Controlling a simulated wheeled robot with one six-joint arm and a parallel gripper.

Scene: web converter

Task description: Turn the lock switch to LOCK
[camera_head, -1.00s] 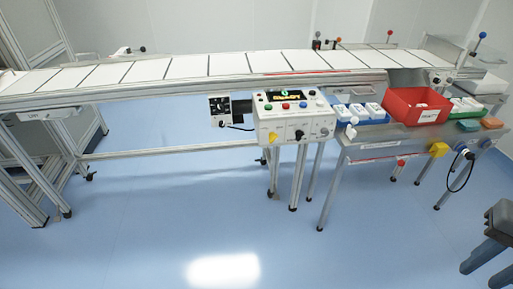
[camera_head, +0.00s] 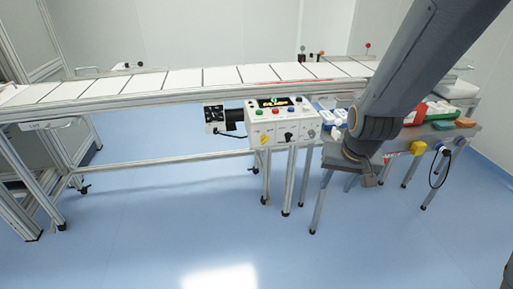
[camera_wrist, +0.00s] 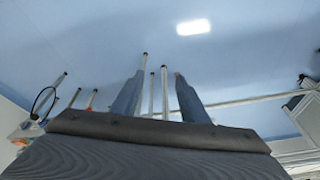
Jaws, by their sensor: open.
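The control box (camera_head: 284,124) hangs at the front of the conveyor, left of my arm in the head view. It has a small lit display, coloured buttons on top, and a yellow knob (camera_head: 264,139) and a black knob (camera_head: 288,136) on its front. Which one is the lock switch, and its setting, is too small to tell. In the wrist view my gripper (camera_wrist: 158,85) is open, two fingers apart with nothing between them. It is clear of the control box, and the floor and metal legs show behind it.
The conveyor (camera_head: 150,81) runs across the back. The side table at right holds a red bin (camera_head: 413,117) and small trays, partly hidden behind my arm. A yellow part (camera_head: 416,148) and a black cable hang from its front. The blue floor (camera_head: 150,220) in front is clear.

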